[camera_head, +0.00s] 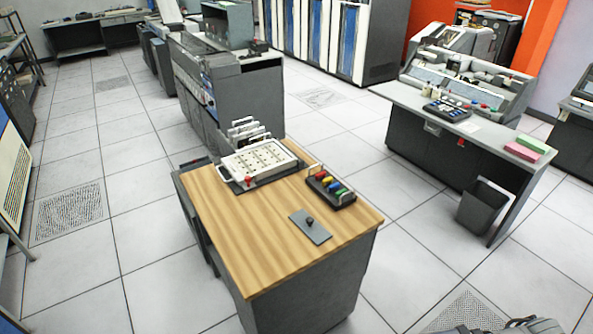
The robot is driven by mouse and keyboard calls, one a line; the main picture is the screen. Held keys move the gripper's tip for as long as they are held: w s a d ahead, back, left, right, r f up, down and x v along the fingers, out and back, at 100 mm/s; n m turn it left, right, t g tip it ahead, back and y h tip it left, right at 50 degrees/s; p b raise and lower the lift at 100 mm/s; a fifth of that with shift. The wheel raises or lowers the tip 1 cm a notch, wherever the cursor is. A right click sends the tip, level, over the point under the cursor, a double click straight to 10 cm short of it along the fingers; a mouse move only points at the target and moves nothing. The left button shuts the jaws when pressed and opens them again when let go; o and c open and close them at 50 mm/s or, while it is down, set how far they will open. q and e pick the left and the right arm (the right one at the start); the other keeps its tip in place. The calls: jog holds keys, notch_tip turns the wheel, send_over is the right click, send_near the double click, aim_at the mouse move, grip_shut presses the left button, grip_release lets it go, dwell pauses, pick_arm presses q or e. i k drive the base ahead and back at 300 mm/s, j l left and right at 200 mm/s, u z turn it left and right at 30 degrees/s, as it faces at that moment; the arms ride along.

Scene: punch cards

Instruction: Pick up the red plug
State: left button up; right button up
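A small red plug (321,176) stands at the far left end of a black tray (345,199) on the wooden table. A white panel with rows of holes (266,156) lies to the left of the tray. Another small red piece (249,180) shows at its near left corner. I cannot tell what it is. Neither gripper can be made out. A dark shape at the bottom right edge is cut off, and no fingers show there.
The wooden table (250,240) has a bare front left part. A flat grey plate with a dark knob (310,226) lies near its right edge. A desk (440,123) with a console and a dark bin (482,207) stand to the right. Tiled floor separates them.

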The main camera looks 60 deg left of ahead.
aim_at(322, 173)
jog(key=i+j+u, duration=0.25)
jog(key=i+u, duration=0.65)
jog(key=i, duration=0.15)
jog(key=i+j+u, duration=0.2)
jog(key=i+j, duration=0.05)
